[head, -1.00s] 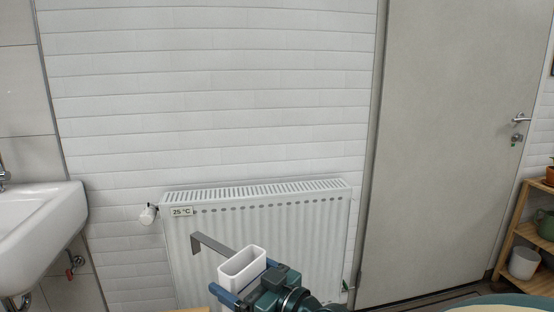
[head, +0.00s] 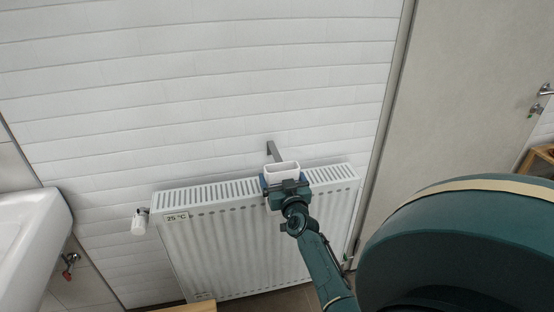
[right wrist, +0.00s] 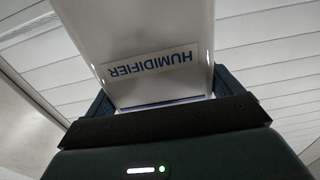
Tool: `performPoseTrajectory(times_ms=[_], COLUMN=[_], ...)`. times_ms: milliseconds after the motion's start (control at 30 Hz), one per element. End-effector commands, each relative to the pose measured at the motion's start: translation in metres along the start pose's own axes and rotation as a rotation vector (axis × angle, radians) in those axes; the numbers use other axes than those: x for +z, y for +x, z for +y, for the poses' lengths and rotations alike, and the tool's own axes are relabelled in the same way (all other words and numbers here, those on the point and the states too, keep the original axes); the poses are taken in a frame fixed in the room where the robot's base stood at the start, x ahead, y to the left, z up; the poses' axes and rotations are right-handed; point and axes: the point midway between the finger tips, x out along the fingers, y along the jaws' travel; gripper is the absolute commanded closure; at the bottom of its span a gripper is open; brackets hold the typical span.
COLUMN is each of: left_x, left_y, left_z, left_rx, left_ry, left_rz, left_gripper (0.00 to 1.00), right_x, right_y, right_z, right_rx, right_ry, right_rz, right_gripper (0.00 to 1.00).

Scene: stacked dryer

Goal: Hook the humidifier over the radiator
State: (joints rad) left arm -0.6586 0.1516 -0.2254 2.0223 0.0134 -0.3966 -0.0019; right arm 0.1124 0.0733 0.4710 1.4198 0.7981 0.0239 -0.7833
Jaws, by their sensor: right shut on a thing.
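The white humidifier (head: 283,168) is an open-topped box with a grey metal hook (head: 272,150) reaching back from it toward the wall. My right gripper (head: 285,183) is shut on it. In the head view the humidifier appears over the top grille of the white radiator (head: 220,195), and the hook shows against the wall tiles. I cannot tell whether the hook touches the radiator. In the right wrist view the humidifier (right wrist: 145,35) fills the space between the fingers (right wrist: 160,100), its "HUMIDIFIER" label upside down. My left gripper is not in view.
A white sink (head: 30,235) stands at the left. A valve knob (head: 139,222) sticks out at the radiator's left end beside a "25 °C" tag. A grey door (head: 470,90) is at the right. The tiled wall above the radiator is bare.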

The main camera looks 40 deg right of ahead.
Motion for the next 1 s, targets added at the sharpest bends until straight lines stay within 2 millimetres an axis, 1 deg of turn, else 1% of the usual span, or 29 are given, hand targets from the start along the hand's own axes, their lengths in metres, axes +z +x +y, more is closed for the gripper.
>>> performPoseTrajectory(times_ms=[33,567,600,1000], left_x=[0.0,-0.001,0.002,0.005], left_y=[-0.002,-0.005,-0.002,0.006], left_z=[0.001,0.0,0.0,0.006], left_rx=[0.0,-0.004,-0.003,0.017], left_ry=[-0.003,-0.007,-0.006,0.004], left_rz=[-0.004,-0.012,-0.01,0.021], left_gripper=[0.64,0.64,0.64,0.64], right_x=[-0.003,-0.003,0.002,0.027], right_y=[0.001,0.001,0.001,0.001], right_z=[0.001,0.002,0.002,0.002], right_rx=[0.006,0.012,0.012,0.012], right_ry=[0.0,-0.003,-0.002,-0.002], right_rz=[0.005,0.003,0.003,0.005], right_gripper=[0.75,0.75,0.75,0.75])
